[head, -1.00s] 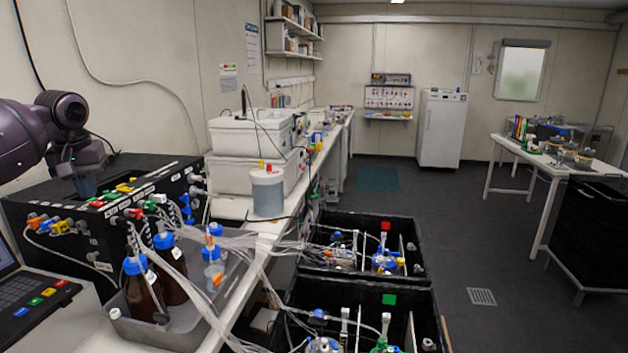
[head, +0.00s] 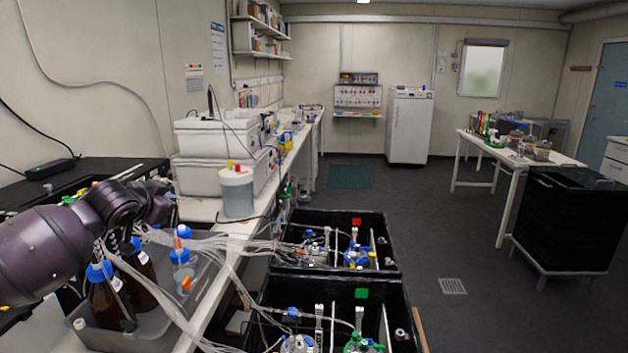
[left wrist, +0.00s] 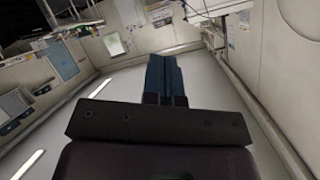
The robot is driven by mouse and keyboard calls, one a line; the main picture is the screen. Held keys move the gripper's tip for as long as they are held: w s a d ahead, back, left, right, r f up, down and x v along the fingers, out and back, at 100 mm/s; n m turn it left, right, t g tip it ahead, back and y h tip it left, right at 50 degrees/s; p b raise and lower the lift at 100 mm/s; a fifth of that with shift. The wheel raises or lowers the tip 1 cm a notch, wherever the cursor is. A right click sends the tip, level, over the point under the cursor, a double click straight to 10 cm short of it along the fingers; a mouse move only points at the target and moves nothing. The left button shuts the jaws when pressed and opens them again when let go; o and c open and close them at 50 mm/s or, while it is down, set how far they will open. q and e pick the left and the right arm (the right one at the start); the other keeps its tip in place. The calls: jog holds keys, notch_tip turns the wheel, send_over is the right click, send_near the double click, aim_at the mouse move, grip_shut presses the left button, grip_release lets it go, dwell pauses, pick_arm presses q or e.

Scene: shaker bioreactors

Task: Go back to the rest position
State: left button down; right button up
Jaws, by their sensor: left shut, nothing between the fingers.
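My left arm (head: 60,240), dark purple, comes in from the left in the head view and crosses in front of the black control box and the brown bottles. Its gripper cannot be made out there. In the left wrist view my left gripper (left wrist: 164,78) has its blue fingers together, with nothing between them. Behind the fingers are the room's pale walls and ceiling, with no object near them. My right gripper is not in view.
Brown bottles (head: 104,300) with blue caps stand in a grey tray (head: 205,285) close to my left arm. Tubes run to black bins (head: 375,225) on the right. White boxes (head: 215,175) and a grey-white container (head: 237,195) stand farther back. The floor (head: 480,250) to the right is largely clear.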

pick_arm(q)
jog(key=s+d+f+t+h, duration=0.1)
jog(key=s+d+f, duration=0.25)
jog(key=f, duration=0.25)
jog(key=s+d+f+m+h+b, duration=0.1)
jog(key=s+d+f, duration=0.2)
jog(key=s+f, duration=0.25)
jog(key=s+d+f+t+h, duration=0.1)
jog(key=s+d+f, duration=0.25)
jog(key=f, duration=0.35)
jog(key=s+a+f+n+g+y, duration=0.1)
jog(key=s+f+n+g+y, duration=0.1)
jog(key=s+f, duration=0.9)
jog(key=s+a+f+n+g+y+b, duration=0.1)
jog(key=s+f+n, duration=0.4)
jog(key=s+f, duration=0.7)
jog(key=s+a+y, duration=0.1)
jog(key=s, duration=0.5)
jog(key=shift+s+a+f+g+y, duration=0.15)
jog(key=shift+s+a+g+y, duration=0.15)
jog(key=shift+g, duration=0.1)
jog(key=c, duration=1.8)
grip_release()
jog(key=shift+c, duration=0.2)
